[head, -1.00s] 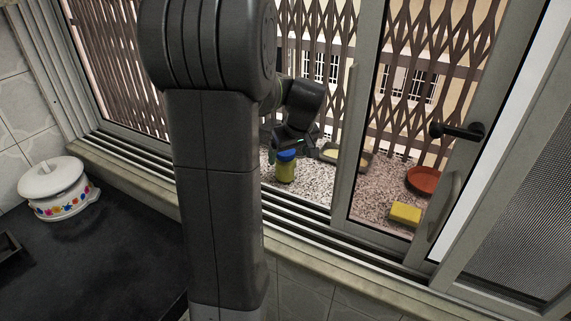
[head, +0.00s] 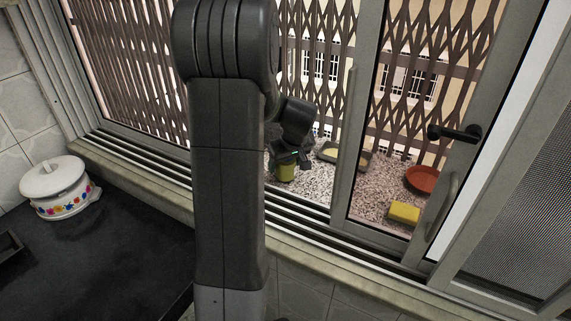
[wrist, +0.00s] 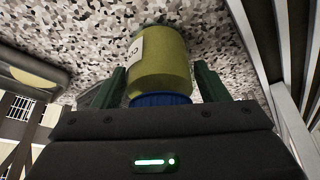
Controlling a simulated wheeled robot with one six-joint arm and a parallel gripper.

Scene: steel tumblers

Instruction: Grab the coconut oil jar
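The coconut oil jar, yellow-green with a blue lid, stands on the speckled ledge outside the window. In the head view, its body (head: 286,173) shows below my gripper (head: 292,158), which hides the lid. In the wrist view, the jar (wrist: 160,62) is in the middle, with a pale label on its left side and its blue lid nearest my palm. The two green fingers of my gripper (wrist: 160,85) are open, one on each side of the jar. Small gaps show beside the lid; contact at the fingertips is unclear.
A tray (head: 345,155) lies right of the jar. A yellow block (head: 404,212) and a red dish (head: 421,178) are farther right, behind the window frame (head: 345,130). Lattice bars (head: 310,60) stand behind. A white flowered pot (head: 60,190) sits on the dark counter (head: 90,250).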

